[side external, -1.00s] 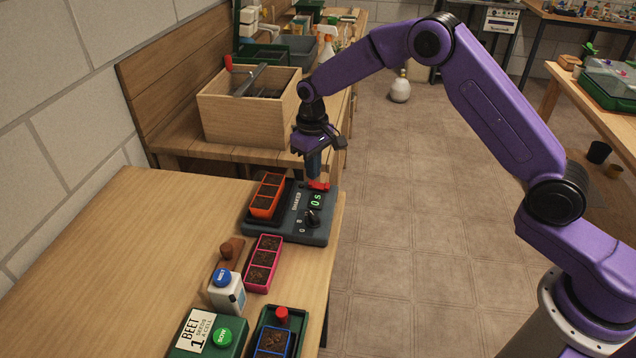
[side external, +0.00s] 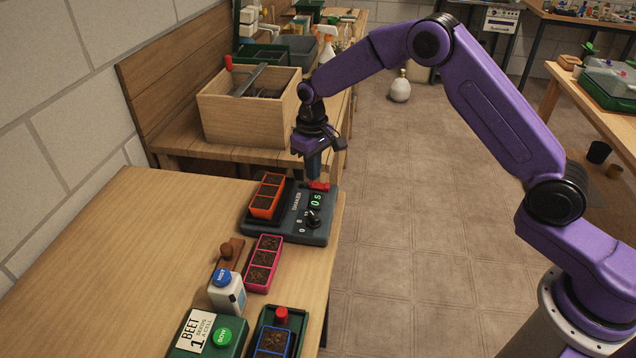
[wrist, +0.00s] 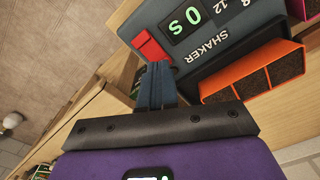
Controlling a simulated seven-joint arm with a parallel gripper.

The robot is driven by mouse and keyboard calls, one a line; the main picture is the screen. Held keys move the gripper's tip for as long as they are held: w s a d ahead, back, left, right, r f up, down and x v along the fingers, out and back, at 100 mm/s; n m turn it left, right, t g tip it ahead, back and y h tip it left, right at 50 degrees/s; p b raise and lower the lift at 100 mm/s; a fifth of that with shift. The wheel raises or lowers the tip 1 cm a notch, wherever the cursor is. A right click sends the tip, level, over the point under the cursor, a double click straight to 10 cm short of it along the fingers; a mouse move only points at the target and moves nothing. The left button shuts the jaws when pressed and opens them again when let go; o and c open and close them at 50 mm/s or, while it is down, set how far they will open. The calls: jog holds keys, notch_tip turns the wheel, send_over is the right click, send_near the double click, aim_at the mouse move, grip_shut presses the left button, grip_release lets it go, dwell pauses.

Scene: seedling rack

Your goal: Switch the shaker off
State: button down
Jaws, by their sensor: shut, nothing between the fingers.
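The shaker (side external: 283,232) is a dark grey box near the bench's right edge. Its display (side external: 316,201) reads "0 s" in green, and a black dial (side external: 313,219) sits in front of the display. A red switch (side external: 319,186) is at its far right corner; it also shows in the wrist view (wrist: 150,46). An orange cell tray (side external: 267,196) with dark soil sits on the shaker's platform. My gripper (side external: 314,177) points down with its fingers together just above or at the red switch. In the wrist view the blue fingertips (wrist: 156,66) are beside the switch; I cannot tell whether they touch it.
A wooden crate (side external: 245,110) stands behind. The bench's left part is clear.

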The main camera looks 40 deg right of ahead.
jog(key=shift+f, duration=0.8)
dwell(0.4)
jog(key=shift+r, duration=3.5)
